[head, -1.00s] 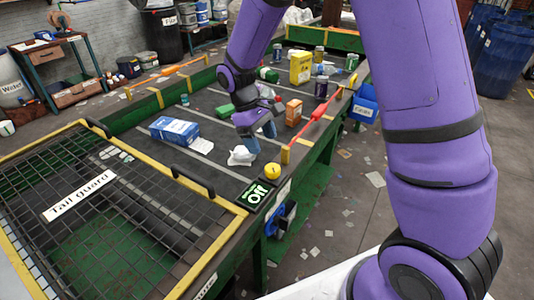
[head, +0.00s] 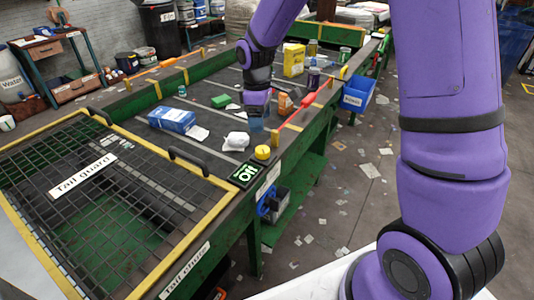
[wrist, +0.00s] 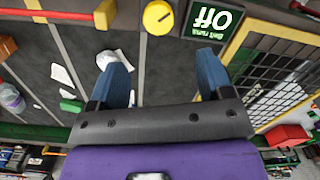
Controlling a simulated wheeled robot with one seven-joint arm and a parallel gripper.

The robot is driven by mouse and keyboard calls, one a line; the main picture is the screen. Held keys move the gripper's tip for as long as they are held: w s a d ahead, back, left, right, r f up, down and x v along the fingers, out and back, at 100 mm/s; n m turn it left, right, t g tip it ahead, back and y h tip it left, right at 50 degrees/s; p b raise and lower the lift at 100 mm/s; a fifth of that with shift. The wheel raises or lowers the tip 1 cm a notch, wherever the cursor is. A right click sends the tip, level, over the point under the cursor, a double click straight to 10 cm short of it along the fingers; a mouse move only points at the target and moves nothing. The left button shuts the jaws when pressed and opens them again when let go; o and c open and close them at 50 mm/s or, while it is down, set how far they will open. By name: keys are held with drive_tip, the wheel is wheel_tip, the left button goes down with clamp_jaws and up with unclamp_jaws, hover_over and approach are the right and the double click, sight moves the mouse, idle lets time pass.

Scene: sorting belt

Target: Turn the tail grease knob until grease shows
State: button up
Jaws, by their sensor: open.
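A yellow round knob (head: 262,152) stands on the near right edge of the belt frame, beside the black and green "Off" sign (head: 244,174). It also shows at the top of the wrist view (wrist: 158,17), with a dark line across its face. I cannot read a grease label on either, and I see no grease. My gripper (head: 257,118) is open and empty above the belt, just beyond the yellow knob. In the wrist view its blue fingers (wrist: 160,65) are wide apart, short of the knob.
The mesh tail guard (head: 85,172) with black handles covers the near end. A white crumpled piece (head: 236,141), a blue box (head: 172,119) and an orange box (head: 285,103) lie on the belt. A red bar (head: 312,104) runs along the right edge. A blue bin (head: 357,93) hangs outside.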

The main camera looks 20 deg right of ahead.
sight(263, 149)
drive_tip(key=shift+n+t, duration=0.3)
drive_tip(key=f, duration=1)
drive_tip(key=shift+s+d+f, duration=0.2)
drive_tip(key=shift+d+f, duration=0.05)
drive_tip(key=shift+f, duration=0.05)
drive_tip(key=c, duration=0.9)
